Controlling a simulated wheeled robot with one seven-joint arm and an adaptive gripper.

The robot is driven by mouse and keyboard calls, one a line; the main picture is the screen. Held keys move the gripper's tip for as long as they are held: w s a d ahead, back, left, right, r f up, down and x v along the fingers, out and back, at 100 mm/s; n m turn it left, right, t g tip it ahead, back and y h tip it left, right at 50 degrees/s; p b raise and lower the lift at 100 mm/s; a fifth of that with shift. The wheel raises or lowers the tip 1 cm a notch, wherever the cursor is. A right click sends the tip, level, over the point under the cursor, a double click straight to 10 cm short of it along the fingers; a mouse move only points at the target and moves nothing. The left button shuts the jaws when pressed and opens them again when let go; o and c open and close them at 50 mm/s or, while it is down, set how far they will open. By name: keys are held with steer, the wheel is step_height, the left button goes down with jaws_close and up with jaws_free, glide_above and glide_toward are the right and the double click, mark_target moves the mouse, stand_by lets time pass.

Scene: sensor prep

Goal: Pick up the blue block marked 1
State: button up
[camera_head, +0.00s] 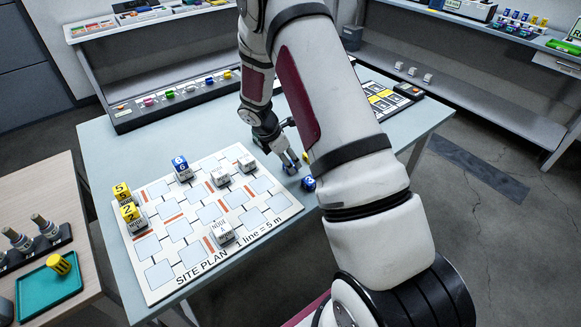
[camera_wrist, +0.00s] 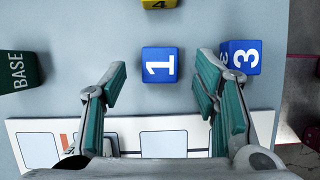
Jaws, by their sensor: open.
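The blue block marked 1 (camera_wrist: 160,64) lies on the grey-blue table in the wrist view, just beyond the board's white edge. My gripper (camera_wrist: 160,82) is open, with its green-padded fingers on either side of the block's line. There is a gap on both sides, and nothing is held. In the head view my gripper (camera_head: 291,163) hangs low over the right edge of the site plan board.
A blue block marked 3 (camera_wrist: 241,57) sits close beside my right finger. A yellow block marked 4 (camera_wrist: 158,3) is at the top edge, and a green BASE block (camera_wrist: 17,71) is at left. The site plan board (camera_head: 154,296) carries several blocks.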

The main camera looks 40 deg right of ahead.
steer(key=shift+x, duration=1.25)
steer(key=c, duration=1.1)
